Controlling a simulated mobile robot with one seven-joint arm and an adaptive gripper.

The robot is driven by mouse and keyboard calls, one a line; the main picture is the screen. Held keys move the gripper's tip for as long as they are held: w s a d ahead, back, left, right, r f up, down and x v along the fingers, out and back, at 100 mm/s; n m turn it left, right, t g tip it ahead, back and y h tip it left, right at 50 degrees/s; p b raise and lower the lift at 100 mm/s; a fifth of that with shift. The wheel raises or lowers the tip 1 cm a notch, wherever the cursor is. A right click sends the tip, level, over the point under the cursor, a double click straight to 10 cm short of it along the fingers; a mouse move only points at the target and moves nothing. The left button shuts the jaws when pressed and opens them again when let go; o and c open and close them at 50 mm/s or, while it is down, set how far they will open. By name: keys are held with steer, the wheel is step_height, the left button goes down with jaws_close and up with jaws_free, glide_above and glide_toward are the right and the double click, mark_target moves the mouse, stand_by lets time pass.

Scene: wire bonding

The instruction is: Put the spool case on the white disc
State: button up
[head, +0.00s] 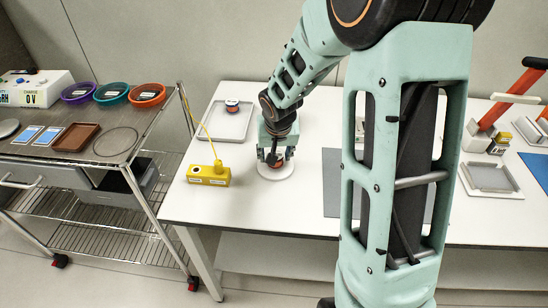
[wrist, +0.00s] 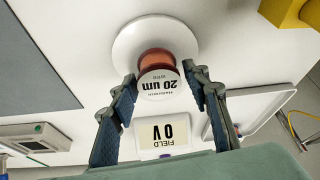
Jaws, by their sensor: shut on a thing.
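The spool case (wrist: 158,82) has a white lid reading "20 um" and a copper-orange body in the wrist view. My gripper (wrist: 160,80) is shut on it, with one dark finger on each side. The white disc (wrist: 127,45) lies beyond the case and is partly hidden by it. In the head view, my gripper (head: 274,158) points down over the white disc (head: 275,173) near the table's front edge. The case is mostly hidden there between the fingers. I cannot tell whether it touches the disc.
A yellow block (head: 208,176) with a cord stands left of the disc. A grey mat (head: 332,190) lies to the right.

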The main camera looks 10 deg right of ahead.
steer(key=shift+f, duration=0.1)
steer(key=o, duration=1.2)
steer(key=shift+f, duration=0.15)
steer(key=shift+c, duration=0.2)
steer(key=shift+r, duration=0.55)
steer(key=p+v, duration=0.3)
steer(key=v, duration=0.8)
steer(key=shift+s, duration=0.15)
steer(key=shift+r, duration=0.1)
